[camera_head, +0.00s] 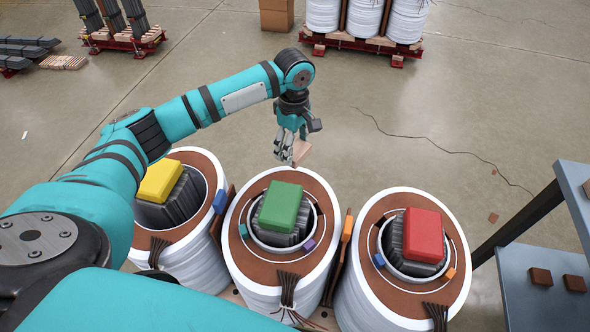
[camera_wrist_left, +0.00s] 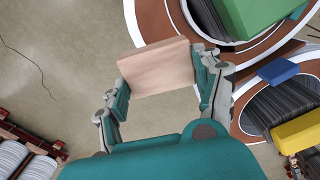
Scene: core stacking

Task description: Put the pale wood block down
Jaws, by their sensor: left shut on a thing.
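The pale wood block (camera_wrist_left: 158,68) is held between the two fingers of my left gripper (camera_wrist_left: 160,85) in the left wrist view. In the head view, my left gripper (camera_head: 291,150) points down beyond the middle spool, and part of the pale wood block (camera_head: 301,151) shows beside its fingers. The block appears to be over the far rim of that spool or the floor behind it; I cannot tell its height. My right gripper is not in view.
Three white-wrapped spools with brown tops stand in a row. They carry a yellow block (camera_head: 160,181), a green block (camera_head: 281,207) and a red block (camera_head: 423,235). A blue-grey table (camera_head: 515,285) with small brown blocks stands at right. The floor beyond is mostly open.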

